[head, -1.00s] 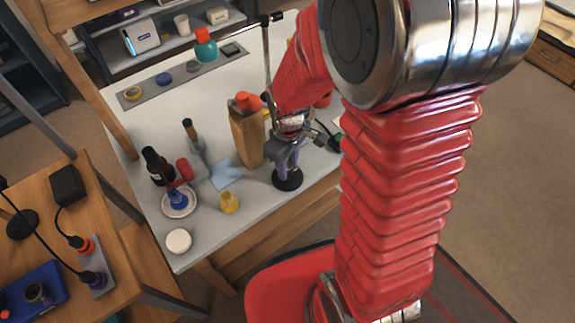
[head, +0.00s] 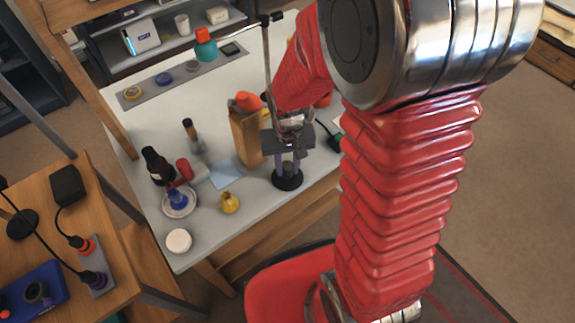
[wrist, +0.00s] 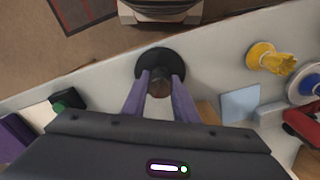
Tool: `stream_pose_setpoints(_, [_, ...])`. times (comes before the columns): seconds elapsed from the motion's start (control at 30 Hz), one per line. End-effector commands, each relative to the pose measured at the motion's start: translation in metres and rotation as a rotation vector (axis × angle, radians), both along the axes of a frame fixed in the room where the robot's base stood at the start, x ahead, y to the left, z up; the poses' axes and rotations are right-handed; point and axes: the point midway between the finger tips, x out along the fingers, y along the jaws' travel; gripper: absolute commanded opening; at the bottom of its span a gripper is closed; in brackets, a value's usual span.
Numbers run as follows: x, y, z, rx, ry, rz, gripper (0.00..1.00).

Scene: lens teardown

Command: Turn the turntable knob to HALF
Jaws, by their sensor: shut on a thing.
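The black round turntable (head: 288,179) stands near the front edge of the white table, and it also shows in the wrist view (wrist: 148,66). A small brownish knob (wrist: 159,82) stands up at its middle. My gripper (head: 287,168) points down over it, with purple fingers on either side of the knob. In the wrist view the gripper (wrist: 160,90) is shut on the knob. No HALF mark or other scale is readable, so the knob's setting cannot be told.
A tall brown box (head: 246,137) with an orange top stands close left of my gripper. A yellow knobbed piece (head: 229,203), a blue sheet (head: 225,174) and a white plate (head: 191,208) lie further left. The table front between turntable and yellow piece is clear.

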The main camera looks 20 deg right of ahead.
Motion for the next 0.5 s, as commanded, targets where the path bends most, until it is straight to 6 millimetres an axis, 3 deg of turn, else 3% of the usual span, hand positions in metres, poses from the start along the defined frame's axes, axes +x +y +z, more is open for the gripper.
stream_pose_setpoints(0.5, [0.0004,-0.0009,0.0003,-0.001,-0.001,-0.489,0.04])
